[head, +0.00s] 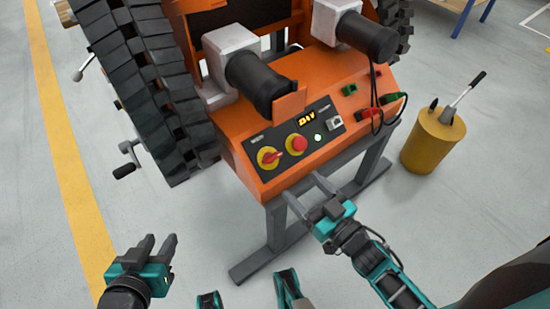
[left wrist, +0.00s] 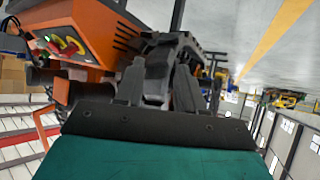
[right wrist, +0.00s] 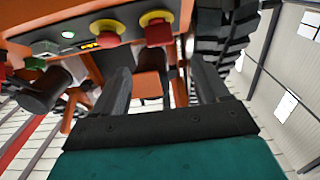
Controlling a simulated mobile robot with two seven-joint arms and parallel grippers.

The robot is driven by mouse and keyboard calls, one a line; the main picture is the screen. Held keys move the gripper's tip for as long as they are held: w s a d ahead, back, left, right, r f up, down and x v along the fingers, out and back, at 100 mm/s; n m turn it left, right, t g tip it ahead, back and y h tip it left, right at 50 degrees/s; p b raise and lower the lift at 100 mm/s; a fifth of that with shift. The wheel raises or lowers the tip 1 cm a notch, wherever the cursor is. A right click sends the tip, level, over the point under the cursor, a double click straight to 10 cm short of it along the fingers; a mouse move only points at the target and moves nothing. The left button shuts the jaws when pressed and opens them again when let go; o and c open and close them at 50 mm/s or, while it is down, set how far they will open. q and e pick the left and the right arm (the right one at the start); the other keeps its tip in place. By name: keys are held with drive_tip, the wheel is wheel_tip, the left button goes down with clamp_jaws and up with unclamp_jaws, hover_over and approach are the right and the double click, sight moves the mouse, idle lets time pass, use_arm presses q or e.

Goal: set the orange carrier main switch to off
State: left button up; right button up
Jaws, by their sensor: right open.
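The orange carrier (head: 235,150) stands ahead with its control panel facing me. The main switch (head: 268,157) is a red rotary handle on a yellow disc at the panel's left end. Its handle points roughly rightward in the head view; its marked position is too small to read. It also shows at the top of the right wrist view (right wrist: 158,32). My right gripper (head: 304,189) is open and empty, in front of and below the panel, apart from the switch. My left gripper (head: 160,241) is open and empty, low at the left, away from the carrier.
Beside the switch are a red mushroom button (head: 297,144), a lit amber display (head: 307,119) and a green lamp (head: 318,137). Black cables hang at the panel's right. A yellow drum (head: 432,142) stands further right. A black track (head: 150,85) rises at the left.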

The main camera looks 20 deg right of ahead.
sight(274, 157)
drive_tip(key=b+x, duration=0.2)
drive_tip(key=x, duration=0.8)
drive_tip(key=shift+w+a+f, duration=0.1)
drive_tip(key=shift+w+a, duration=0.05)
drive_tip(key=shift+w, duration=0.2)
drive_tip(key=shift+w+a, duration=0.15)
drive_tip(key=shift+w, duration=0.2)
use_arm(q)
drive_tip(key=shift+w+d+f, duration=0.1)
drive_tip(key=shift+d+f, duration=0.35)
drive_tip(key=shift+f, duration=0.25)
use_arm(e)
drive_tip(key=c, duration=1)
use_arm(q)
drive_tip(key=shift+a, duration=0.1)
use_arm(e)
drive_tip(key=shift+o, duration=0.2)
